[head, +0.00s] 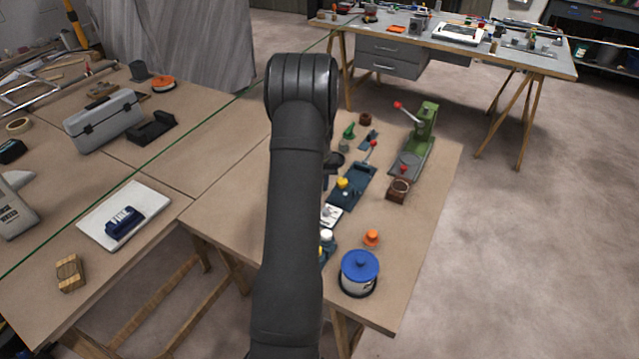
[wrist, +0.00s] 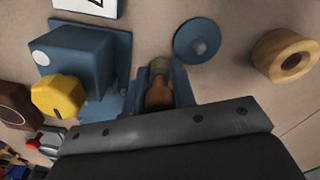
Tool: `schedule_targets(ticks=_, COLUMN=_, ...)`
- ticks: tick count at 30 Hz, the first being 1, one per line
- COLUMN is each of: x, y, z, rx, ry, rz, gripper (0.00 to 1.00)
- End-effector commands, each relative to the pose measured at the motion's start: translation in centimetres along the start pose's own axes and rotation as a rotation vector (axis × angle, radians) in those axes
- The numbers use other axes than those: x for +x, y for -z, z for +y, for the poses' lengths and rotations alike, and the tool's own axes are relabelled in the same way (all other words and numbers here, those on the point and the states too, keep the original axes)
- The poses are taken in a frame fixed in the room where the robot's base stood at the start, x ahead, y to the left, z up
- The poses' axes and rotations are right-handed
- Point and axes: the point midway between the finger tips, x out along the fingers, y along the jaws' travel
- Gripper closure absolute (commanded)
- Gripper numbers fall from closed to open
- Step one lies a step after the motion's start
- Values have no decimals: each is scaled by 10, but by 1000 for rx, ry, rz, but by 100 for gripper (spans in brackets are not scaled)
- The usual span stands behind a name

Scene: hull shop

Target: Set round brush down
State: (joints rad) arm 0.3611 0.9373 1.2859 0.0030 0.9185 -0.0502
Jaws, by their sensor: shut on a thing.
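The round brush (wrist: 158,92) shows in the wrist view, with a brown handle and a paler, greyish end. It sits between the two blue-grey fingers of my gripper (wrist: 160,82), which is shut on it. The pale end points away from the gripper, towards the tan tabletop (wrist: 225,85). I cannot tell whether it touches the surface. In the head view my arm hides the brush and most of the gripper.
Left of the brush is a blue block with a yellow knob (wrist: 57,95). A blue disc (wrist: 193,41) and wooden ring (wrist: 286,56) lie beyond and right. In the head view, a green press (head: 424,130) and blue-lidded pot (head: 360,268) stand on the bench.

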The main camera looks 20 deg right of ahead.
Motion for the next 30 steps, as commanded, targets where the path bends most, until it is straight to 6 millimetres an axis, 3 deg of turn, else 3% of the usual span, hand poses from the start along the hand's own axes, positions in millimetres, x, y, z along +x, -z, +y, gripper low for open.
schedule_targets(ticks=4, x=3, y=0, z=0, rx=0, ry=0, rz=0, gripper=98)
schedule_targets(ticks=5, x=3, y=0, z=0, rx=0, ry=0, rz=0, gripper=70)
schedule_targets(ticks=7, x=3, y=0, z=0, rx=0, ry=0, rz=0, gripper=56)
schedule_targets(ticks=8, x=3, y=0, z=0, rx=0, ry=0, rz=0, gripper=54)
schedule_targets(ticks=19, x=-5, y=0, z=0, rx=0, ry=0, rz=2, gripper=54)
schedule_targets(ticks=23, x=-26, y=1, z=0, rx=0, ry=0, rz=3, gripper=54)
schedule_targets(ticks=30, x=-79, y=1, z=0, rx=0, ry=0, rz=4, gripper=54)
